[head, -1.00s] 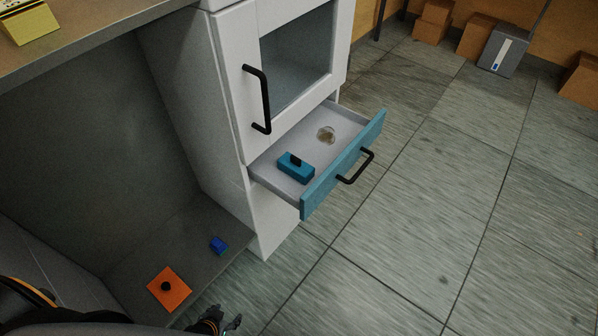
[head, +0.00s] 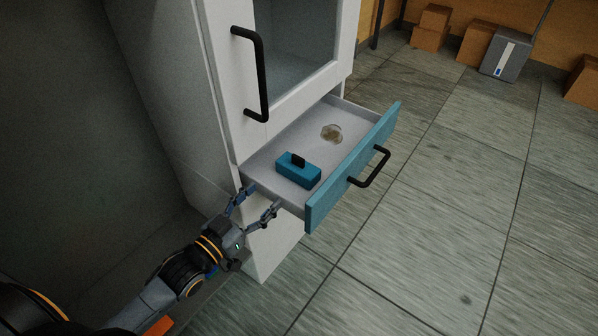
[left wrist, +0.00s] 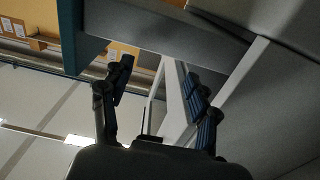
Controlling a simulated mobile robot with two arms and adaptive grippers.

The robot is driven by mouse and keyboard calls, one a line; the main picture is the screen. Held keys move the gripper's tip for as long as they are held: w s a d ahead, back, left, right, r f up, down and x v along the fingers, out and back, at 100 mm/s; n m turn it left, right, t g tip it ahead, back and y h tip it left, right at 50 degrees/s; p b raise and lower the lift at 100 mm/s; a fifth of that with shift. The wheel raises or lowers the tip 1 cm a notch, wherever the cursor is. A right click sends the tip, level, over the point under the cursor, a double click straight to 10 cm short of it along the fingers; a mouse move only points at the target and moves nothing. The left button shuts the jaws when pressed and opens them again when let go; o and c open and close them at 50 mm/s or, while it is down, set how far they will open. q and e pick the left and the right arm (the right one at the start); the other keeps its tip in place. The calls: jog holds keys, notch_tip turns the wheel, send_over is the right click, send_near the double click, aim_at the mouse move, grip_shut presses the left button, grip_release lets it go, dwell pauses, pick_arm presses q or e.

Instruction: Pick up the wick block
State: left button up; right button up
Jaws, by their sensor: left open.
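The wick block is most likely the blue block with a black upright piece on top (head: 298,171); it lies in the open drawer (head: 270,155), near its front left part. My left gripper (head: 258,200) is open and empty, just outside the drawer's near side wall, with its fingers spread toward the drawer. In the left wrist view the two open fingers (left wrist: 160,92) show with nothing between them, and the block cannot be made out there. My right gripper is not in view.
A round clear item (head: 331,133) lies farther back in the drawer. The teal drawer front (head: 352,168) has a black handle. The white cabinet door (head: 215,90) with a black handle stands above. The floor to the right is clear. Cardboard boxes (head: 431,25) stand at the back.

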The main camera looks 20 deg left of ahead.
pick_arm(q)
send_near(297, 162)
jog(key=x, duration=0.1)
jog(key=b+x, duration=0.1)
jog(key=shift+w+d+f, duration=0.1)
jog(key=shift+w+f, duration=0.2)
jog(key=shift+r+b+x, duration=0.15)
jog(key=shift+b+x, duration=0.15)
jog(key=shift+x, duration=1.1)
jog(key=shift+r+b+x, duration=0.15)
jog(key=shift+b+x, duration=0.1)
jog(key=shift+x, duration=1.1)
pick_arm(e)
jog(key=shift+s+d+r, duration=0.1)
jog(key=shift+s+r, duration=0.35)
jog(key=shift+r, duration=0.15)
pick_arm(q)
grip_shut()
